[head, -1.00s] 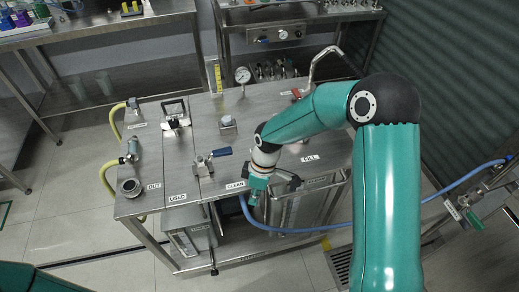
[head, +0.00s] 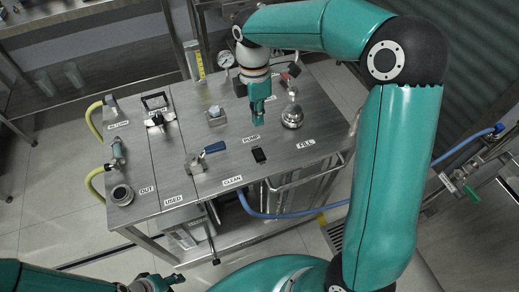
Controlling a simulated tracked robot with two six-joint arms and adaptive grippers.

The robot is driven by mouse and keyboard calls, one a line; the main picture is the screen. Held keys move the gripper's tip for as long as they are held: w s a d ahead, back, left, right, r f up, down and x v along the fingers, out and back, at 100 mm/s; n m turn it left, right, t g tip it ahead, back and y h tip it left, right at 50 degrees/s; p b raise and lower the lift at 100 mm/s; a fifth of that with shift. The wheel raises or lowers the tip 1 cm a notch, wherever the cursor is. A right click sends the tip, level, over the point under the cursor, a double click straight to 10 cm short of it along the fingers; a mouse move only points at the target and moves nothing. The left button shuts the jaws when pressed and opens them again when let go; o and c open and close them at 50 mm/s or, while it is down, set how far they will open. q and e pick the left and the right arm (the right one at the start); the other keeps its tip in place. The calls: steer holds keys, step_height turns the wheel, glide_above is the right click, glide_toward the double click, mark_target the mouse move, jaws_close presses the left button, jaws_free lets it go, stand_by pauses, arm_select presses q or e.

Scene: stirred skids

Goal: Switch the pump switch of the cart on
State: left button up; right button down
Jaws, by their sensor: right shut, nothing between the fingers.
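The cart (head: 225,160) is a steel-topped bench with labelled fittings. Its pump switch (head: 259,155) is a small black rocker on the top, just below the PUMP label (head: 251,139). Which way the rocker is tipped is too small to tell. My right gripper (head: 257,121) is shut and empty, pointing down over the cart top, a little behind the label and switch and apart from the switch in the picture. My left gripper (head: 157,284) shows at the bottom edge, away from the cart; its fingers are too unclear to judge.
A blue-handled valve (head: 206,155) stands left of the switch, and a round metal fitting (head: 292,116) stands to the right. A square-based knob (head: 215,116) is near the gripper. A blue hose (head: 290,213) runs along the cart's front.

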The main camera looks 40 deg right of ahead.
mark_target(260, 157)
steer(key=f, duration=0.4)
steer(key=s+f, duration=0.1)
steer(key=f, duration=0.4)
steer(key=f+p, duration=0.1)
steer(key=f, duration=0.3)
steer(key=shift+s+a+f, duration=0.2)
steer(key=shift+s+f, duration=0.05)
steer(key=shift+s, duration=0.1)
arm_select(q)
steer(key=shift+r, duration=0.45)
